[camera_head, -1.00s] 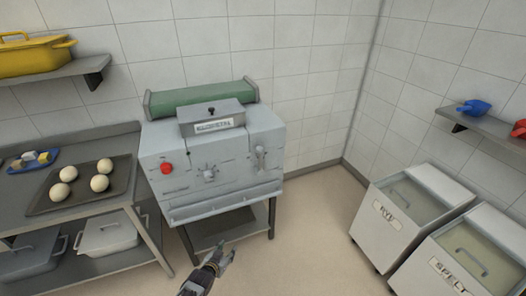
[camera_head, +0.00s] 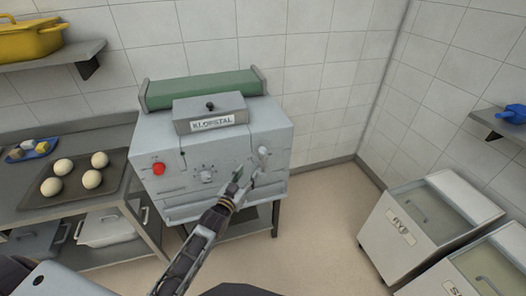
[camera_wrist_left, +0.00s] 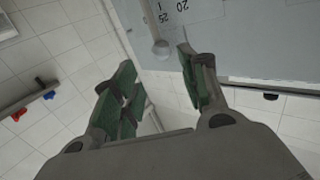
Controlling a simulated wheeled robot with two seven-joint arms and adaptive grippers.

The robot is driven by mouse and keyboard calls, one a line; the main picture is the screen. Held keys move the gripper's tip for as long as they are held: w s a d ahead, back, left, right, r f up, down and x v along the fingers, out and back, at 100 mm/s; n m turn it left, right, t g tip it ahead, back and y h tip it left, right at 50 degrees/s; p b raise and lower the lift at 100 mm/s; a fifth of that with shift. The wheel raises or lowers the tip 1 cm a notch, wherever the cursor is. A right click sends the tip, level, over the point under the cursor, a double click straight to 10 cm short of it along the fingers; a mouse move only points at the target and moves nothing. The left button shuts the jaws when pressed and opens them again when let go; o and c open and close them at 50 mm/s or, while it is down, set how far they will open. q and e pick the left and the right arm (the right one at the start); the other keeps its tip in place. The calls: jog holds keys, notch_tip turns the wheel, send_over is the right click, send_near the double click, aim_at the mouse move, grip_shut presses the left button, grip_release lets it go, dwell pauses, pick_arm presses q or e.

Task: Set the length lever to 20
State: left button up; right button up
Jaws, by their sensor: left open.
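The grey moulding machine (camera_head: 180,190) stands against the wall with its front towards me. The length lever (camera_head: 263,156) is at the right of its front. My left gripper (camera_head: 241,178) is open and empty, close in front of the lever. In the left wrist view, its green-padded fingers (camera_wrist_left: 156,68) are spread, with the knob just beyond and between the tips. I cannot tell the lever's exact setting. My right gripper is not in view.
A red button (camera_head: 158,168) and a dial (camera_head: 206,176) are left of the lever. A steel table with a tray of dough balls (camera_head: 118,178) stands left. The rye bin (camera_head: 402,228) stands right. Floor between is clear.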

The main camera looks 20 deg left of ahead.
pick_arm(q)
jog(key=shift+s+r, duration=0.15)
jog(key=shift+r, duration=0.2)
jog(key=shift+w+f, duration=0.1)
jog(key=shift+w, duration=0.15)
send_near(260, 154)
jog(key=shift+w, duration=0.55)
jog(key=shift+w+d+f+p, duration=0.1)
jog(key=shift+w+d+p, duration=0.2)
jog(key=shift+w, duration=1.25)
jog(key=shift+w+d+r+p, duration=0.1)
jog(key=shift+w+d+p, duration=0.15)
jog(key=shift+w, duration=1.25)
jog(key=shift+w+d+f+p, duration=0.1)
jog(key=shift+w+d+p, duration=0.2)
jog(key=shift+w, duration=1.25)
